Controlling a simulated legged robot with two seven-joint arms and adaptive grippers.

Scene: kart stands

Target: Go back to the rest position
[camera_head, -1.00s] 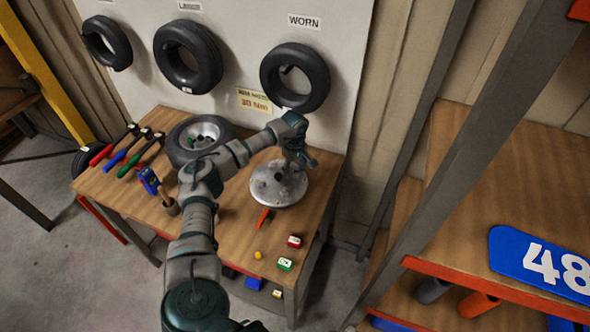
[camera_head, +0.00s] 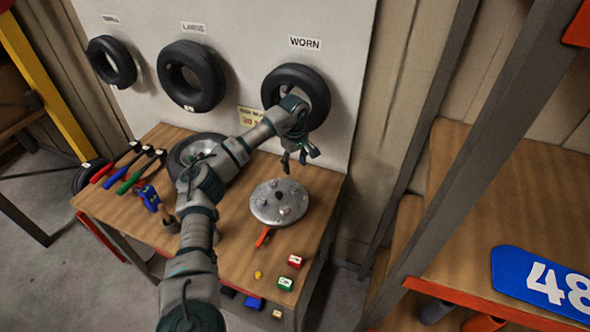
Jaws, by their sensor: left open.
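My left arm reaches in from the bottom left over the wooden workbench (camera_head: 228,240). My left gripper (camera_head: 300,164) is open and empty. It hangs fingers down above the back of the round metal disc (camera_head: 278,203) with studs, apart from it as far as I can see. The disc lies flat on the bench, with an orange-red handle (camera_head: 263,237) sticking out at its front. My right gripper does not show.
A wheel with a tyre (camera_head: 187,157) lies behind my arm. Hammers (camera_head: 124,168), a blue tool (camera_head: 149,197) and small red and green boxes (camera_head: 285,284) lie on the bench. Tyres hang on the board, including one under WORN (camera_head: 322,95). A shelf rack (camera_head: 520,190) stands right.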

